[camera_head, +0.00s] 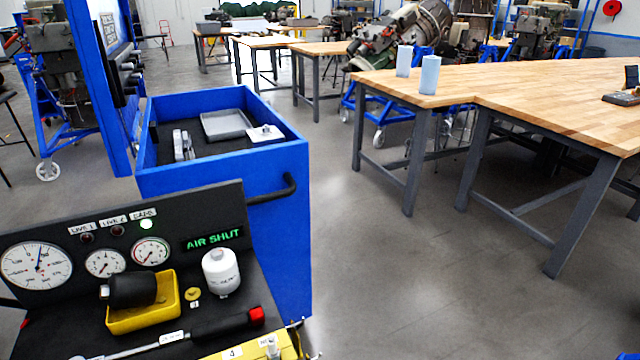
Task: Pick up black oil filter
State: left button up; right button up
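A black oil filter (132,290) lies on its side, partly in and over a small yellow tray (150,318). The tray sits on the black top of a gauge stand at the lower left. A white filter (221,272) stands upright to the right of the tray, apart from it. Neither of my grippers shows in the head view.
A gauge panel (95,250) reading "AIR SHUT" rises behind the tray. A long dark tool (215,326) with a red end lies in front. A blue cart (265,165) stands behind; wooden tables (520,100) are at right. The middle floor is clear.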

aim_at(122, 290)
jog(key=u, duration=1.45)
jog(key=l+z, duration=0.2)
jog(key=l, duration=0.9)
